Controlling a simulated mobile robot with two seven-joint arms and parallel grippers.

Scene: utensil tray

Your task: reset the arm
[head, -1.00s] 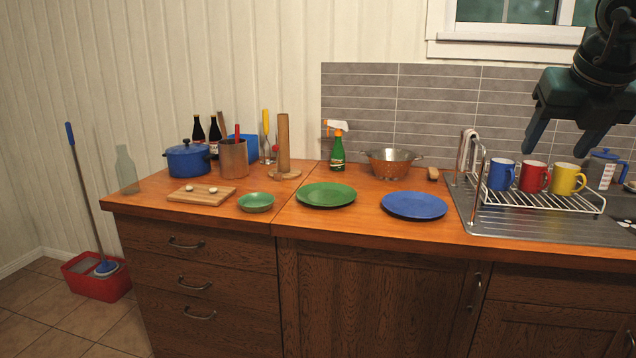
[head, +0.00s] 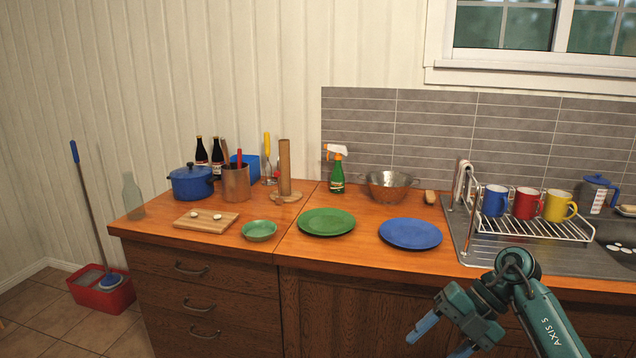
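My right gripper (head: 440,341) is low at the right, in front of the cabinet doors and below the worktop edge in the picture. Its two blue fingers are apart with nothing between them, and they point down and to the left. The green-blue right arm (head: 548,318) comes up from the bottom right and bends at the wrist. My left gripper is not in the head view.
The worktop holds a blue plate (head: 410,234), a green plate (head: 326,222), a green bowl (head: 259,231) and a cutting board (head: 205,221). A metal dish rack (head: 545,230) with three mugs stands at the right, behind my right arm. The space in front of the drawers is clear.

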